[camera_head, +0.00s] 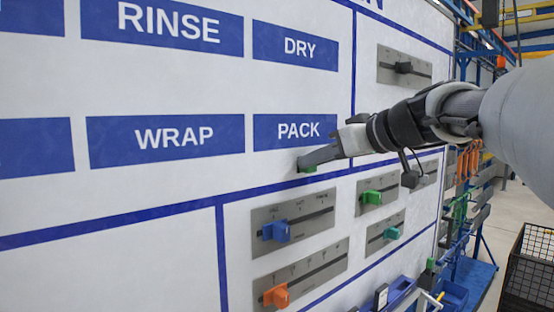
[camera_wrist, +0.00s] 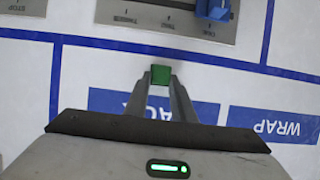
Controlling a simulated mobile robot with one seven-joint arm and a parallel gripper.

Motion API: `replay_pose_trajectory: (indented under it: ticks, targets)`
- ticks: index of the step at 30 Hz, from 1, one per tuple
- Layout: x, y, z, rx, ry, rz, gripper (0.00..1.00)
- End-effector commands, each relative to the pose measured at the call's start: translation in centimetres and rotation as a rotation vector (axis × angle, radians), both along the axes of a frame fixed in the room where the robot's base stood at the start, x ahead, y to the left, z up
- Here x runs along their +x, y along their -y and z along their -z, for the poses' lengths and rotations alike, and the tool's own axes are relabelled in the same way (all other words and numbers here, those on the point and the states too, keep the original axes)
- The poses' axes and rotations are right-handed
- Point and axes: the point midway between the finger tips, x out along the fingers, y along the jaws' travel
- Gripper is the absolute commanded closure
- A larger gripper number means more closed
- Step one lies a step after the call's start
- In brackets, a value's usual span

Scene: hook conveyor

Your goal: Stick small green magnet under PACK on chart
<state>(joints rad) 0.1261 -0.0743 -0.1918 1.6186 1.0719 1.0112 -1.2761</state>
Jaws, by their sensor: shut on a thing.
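The white chart (camera_head: 150,80) carries blue labels, among them PACK (camera_head: 298,131). My gripper (camera_head: 306,164) reaches in from the right, its fingertips just below the PACK label. It is shut on the small green magnet (camera_head: 309,169). In the wrist view the green magnet (camera_wrist: 161,75) sits between the fingertips, in the white strip between the PACK label (camera_wrist: 195,111) and a blue line. The magnet is at or very near the chart face; I cannot tell whether it touches. The fingers cover part of the PACK label in the wrist view.
Below the blue line are grey slider plates with a blue knob (camera_head: 276,231), an orange knob (camera_head: 277,295), a green knob (camera_head: 371,197) and a teal knob (camera_head: 391,233). The WRAP label (camera_head: 166,140) is left of PACK. A black crate (camera_head: 530,265) stands at the right.

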Motion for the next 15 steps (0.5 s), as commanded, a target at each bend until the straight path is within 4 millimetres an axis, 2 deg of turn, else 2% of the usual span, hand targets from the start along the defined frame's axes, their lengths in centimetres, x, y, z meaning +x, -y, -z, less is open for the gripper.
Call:
replay_pose_trajectory:
  ticks: [15]
  targets:
    - [0.33,-0.23,0.0,-0.001,0.001,0.0,0.95]
